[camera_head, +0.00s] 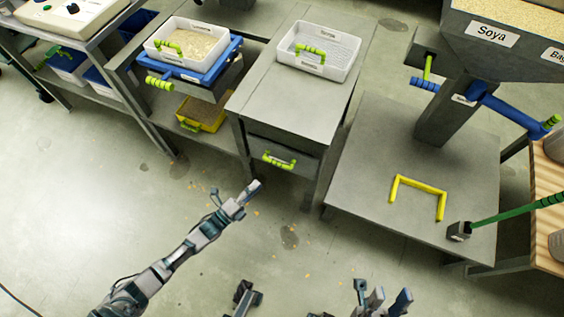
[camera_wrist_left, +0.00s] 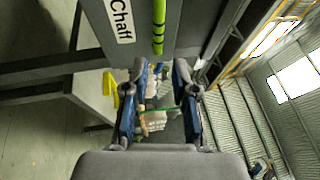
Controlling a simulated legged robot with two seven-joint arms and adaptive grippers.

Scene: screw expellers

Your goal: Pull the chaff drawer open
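The chaff drawer (camera_head: 293,158) is a grey box under the middle grey table, with its front closed against the frame. Its bright green bar handle (camera_head: 279,161) faces the floor side. In the left wrist view the "Chaff" label (camera_wrist_left: 121,20) and the green handle (camera_wrist_left: 158,28) show close, at the top. My left gripper (camera_head: 254,187) is in front of the drawer, below and left of the handle. In the wrist view its two fingers (camera_wrist_left: 158,72) are apart with nothing between them, and the handle lies beyond the tips. My right gripper (camera_head: 389,297) is low in the head view, fingers apart and empty.
A white tray (camera_head: 344,66) stands on the table above the drawer. Left of it, a tray of grain (camera_head: 203,39) sits on a blue holder, above a yellow bin (camera_head: 214,117). A grey platform (camera_head: 375,150) with a yellow bar (camera_head: 420,184) is at right. The floor before the drawer is free.

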